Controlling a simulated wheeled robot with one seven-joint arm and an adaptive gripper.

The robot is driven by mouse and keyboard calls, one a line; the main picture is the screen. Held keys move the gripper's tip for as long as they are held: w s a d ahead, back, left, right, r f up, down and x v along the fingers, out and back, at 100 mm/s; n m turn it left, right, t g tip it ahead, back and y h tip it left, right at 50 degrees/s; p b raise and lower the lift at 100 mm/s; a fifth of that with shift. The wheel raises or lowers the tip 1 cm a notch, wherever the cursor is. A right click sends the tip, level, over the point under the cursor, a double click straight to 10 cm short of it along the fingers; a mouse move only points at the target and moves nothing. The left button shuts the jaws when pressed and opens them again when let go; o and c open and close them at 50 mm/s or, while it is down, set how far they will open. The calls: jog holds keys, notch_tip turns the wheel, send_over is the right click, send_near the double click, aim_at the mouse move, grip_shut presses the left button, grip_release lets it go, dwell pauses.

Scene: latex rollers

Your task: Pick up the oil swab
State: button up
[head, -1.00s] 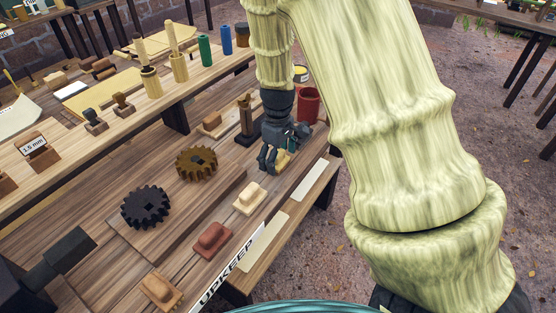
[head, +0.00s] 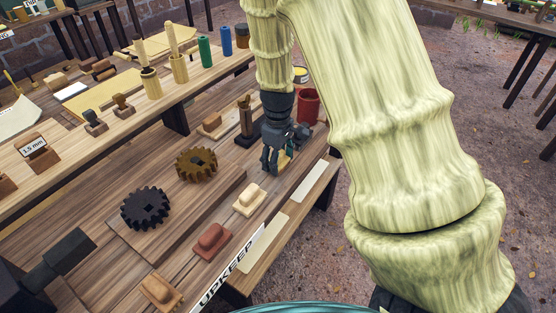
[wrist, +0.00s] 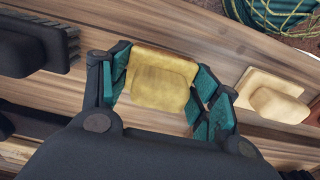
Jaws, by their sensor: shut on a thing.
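The oil swab, a yellow block with a raised grip (wrist: 160,80), sits between the teal finger pads of my gripper (wrist: 162,98) in the wrist view. The pads are closed on its two sides. In the head view my gripper (head: 277,158) points down at the far end of the row of blocks, and only a small yellow part of the swab (head: 285,160) shows beside the dark fingers. The swab is at the bench top; I cannot tell whether it is clear of the wood.
A cream block (head: 249,199), a red-brown block (head: 211,240) and a tan block (head: 161,291) lie nearer along the bench edge. A dark red cup (head: 308,105) stands just behind my gripper. A brown gear (head: 197,164) and a black gear (head: 146,207) lie to the left.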

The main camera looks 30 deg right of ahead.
jog(key=shift+r, duration=1.6)
jog(key=s+a+b, duration=0.1)
jog(key=s+a, duration=0.1)
jog(key=s, duration=0.5)
jog(key=s+a+r+b, duration=0.1)
jog(key=s+a, duration=0.2)
jog(key=s, duration=0.5)
jog(key=shift+r+b, duration=0.3)
jog(key=shift+s, duration=0.1)
jog(key=o, duration=0.4)
jog(key=c, duration=0.3)
jog(key=shift+f, duration=0.1)
